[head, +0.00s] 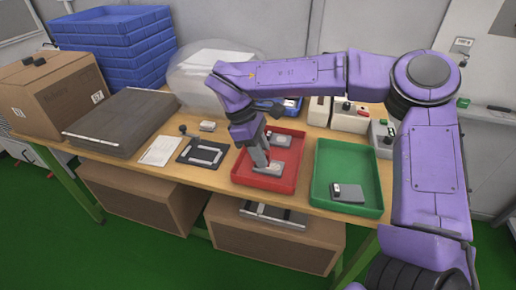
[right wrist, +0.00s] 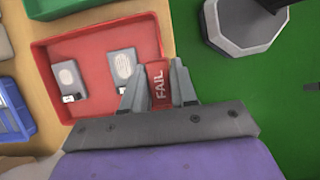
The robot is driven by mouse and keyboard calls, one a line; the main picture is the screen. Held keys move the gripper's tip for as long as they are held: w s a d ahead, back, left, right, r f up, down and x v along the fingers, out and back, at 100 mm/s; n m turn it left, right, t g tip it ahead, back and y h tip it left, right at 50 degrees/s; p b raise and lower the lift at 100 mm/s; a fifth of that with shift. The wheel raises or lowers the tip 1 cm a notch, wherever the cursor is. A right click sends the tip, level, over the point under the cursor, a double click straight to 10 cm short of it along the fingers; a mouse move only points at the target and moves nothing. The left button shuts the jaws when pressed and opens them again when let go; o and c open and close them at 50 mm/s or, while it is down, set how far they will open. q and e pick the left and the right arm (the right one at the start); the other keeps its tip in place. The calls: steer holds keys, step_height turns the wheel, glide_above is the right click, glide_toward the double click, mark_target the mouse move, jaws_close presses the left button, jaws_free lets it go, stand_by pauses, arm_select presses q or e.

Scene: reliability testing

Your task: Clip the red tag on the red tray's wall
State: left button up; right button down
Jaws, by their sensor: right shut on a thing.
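The red tray (head: 237,178) lies on the table in the head view, with two grey devices (head: 279,139) in it. In the right wrist view the red tray (right wrist: 100,32) holds the same two devices (right wrist: 68,77), lying flat. My right gripper (head: 262,164) reaches down over the tray's front part. In the right wrist view my right gripper (right wrist: 160,84) is shut on the red tag (right wrist: 159,84), marked FAIL. The tag shows at the tray's edge there; I cannot tell whether it touches the wall. The head view does not show the tag clearly. My left gripper is not in view.
A green tray (head: 318,178) with one grey device (head: 348,193) stands right of the red tray. A black mat (head: 203,152) with a grey frame lies to its left. Small boxes (head: 350,117) stand behind. The table's front edge is close to the trays.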

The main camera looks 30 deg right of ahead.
step_height(320, 180, down, 6)
steer(key=b, duration=0.4)
steer(key=shift+f, duration=0.1)
steer(key=shift+f+b, duration=0.15)
steer(key=shift+b, duration=0.35)
stand_by(0.6)
steer(key=shift+f+b, duration=0.9)
steer(key=shift+b, duration=0.05)
stand_by(1.0)
steer(key=c, duration=0.8)
jaws_free()
steer(key=shift+r, duration=0.1)
steer(key=shift+r+p, duration=2)
steer(key=shift+r, duration=1.45)
